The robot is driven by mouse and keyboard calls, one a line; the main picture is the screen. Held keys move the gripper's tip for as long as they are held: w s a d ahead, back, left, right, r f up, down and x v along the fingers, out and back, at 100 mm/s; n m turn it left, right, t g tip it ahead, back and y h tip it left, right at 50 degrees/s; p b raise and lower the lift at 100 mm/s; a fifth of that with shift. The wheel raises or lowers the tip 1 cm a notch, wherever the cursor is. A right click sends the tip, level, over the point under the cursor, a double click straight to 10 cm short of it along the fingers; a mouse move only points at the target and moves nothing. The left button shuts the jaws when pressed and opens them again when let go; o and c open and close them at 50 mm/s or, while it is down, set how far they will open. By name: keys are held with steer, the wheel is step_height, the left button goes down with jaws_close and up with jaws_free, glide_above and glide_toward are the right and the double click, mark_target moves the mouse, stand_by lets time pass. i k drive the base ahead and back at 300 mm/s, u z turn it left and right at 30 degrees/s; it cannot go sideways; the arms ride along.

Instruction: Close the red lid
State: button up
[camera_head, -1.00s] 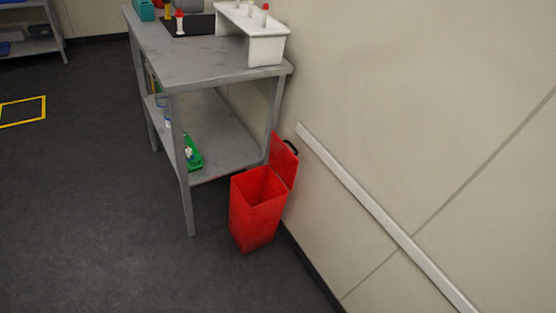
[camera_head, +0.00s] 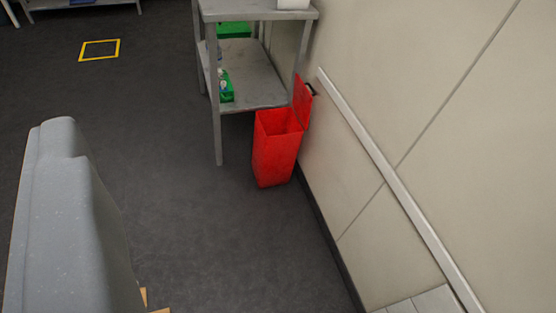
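A red bin (camera_head: 275,155) stands upright on the floor between the grey shelf table and the wall. Its red lid (camera_head: 302,98) is open. It stands up at the bin's right rear edge, close to the wall, with a dark handle (camera_head: 311,89) at its upper right. The bin's mouth faces up and its dark inside shows a little. My gripper is not in view, so its state is hidden.
The grey shelf table (camera_head: 255,98) adjoins the bin at the back. A white rail (camera_head: 385,185) runs along the right wall. A large pale grey object (camera_head: 70,225), which I cannot identify, fills the left foreground. Dark floor (camera_head: 215,230) lies clear before the bin.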

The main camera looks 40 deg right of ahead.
mark_target(302, 100)
steer(key=z, duration=1)
steer(key=i, duration=1)
steer(key=u, duration=0.05)
steer(key=k, duration=0.5)
steer(key=u, duration=0.8)
steer(key=i, duration=1.3)
steer(key=z, duration=0.2)
